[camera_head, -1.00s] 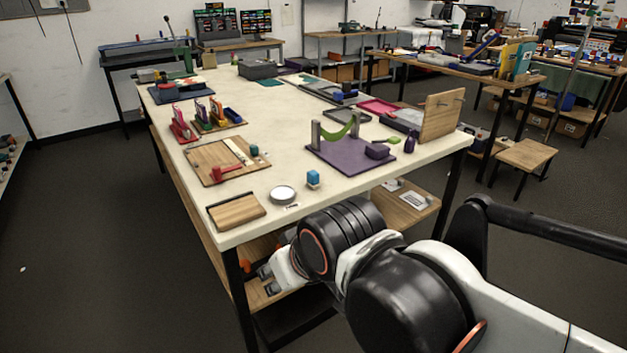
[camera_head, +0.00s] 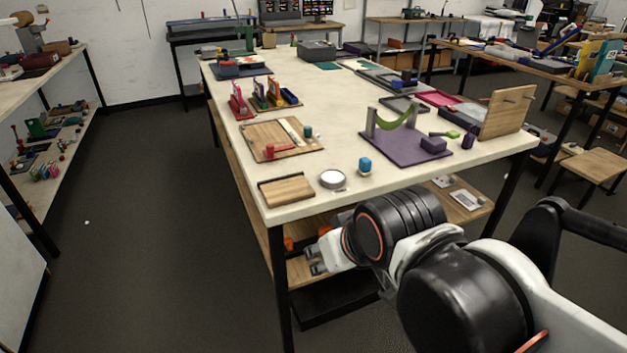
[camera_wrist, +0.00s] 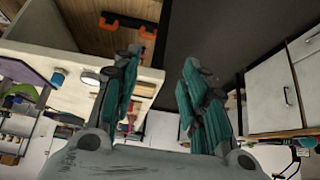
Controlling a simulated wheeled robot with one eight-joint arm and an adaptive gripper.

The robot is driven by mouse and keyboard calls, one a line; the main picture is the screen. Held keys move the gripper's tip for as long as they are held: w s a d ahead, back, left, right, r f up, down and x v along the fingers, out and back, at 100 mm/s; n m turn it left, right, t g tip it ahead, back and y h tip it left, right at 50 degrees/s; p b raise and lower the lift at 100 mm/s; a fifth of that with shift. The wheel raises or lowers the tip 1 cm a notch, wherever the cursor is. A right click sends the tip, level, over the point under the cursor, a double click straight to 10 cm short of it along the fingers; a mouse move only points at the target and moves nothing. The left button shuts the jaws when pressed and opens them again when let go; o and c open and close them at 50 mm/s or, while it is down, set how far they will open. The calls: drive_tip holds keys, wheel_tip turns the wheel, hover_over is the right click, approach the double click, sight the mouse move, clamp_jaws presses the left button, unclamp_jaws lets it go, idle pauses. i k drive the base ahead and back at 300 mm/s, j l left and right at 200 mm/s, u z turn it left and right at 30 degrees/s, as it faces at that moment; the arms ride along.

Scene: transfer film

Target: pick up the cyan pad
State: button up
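A small cyan-blue block (camera_head: 365,165) on a pale base stands near the front edge of the long white table (camera_head: 345,108); it looks like the cyan pad, though I cannot be sure. It also shows in the wrist view (camera_wrist: 58,76) at the upper left. My gripper (camera_head: 316,260) is low beside the table's front, below the tabletop and left of the block. In the wrist view my gripper (camera_wrist: 160,72) has its two teal-lined fingers spread apart with nothing between them.
A round white dish (camera_head: 332,179) and a wooden board (camera_head: 286,191) lie left of the block. A purple tray (camera_head: 408,152) with a green curved piece sits behind it. A shelf (camera_head: 300,268) lies under the tabletop. The floor (camera_head: 165,190) left of the table is clear.

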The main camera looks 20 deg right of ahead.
sight(366, 163)
drive_tip(key=i+l, duration=0.7)
drive_tip(key=i+l+z, duration=0.05)
drive_tip(key=i, duration=0.05)
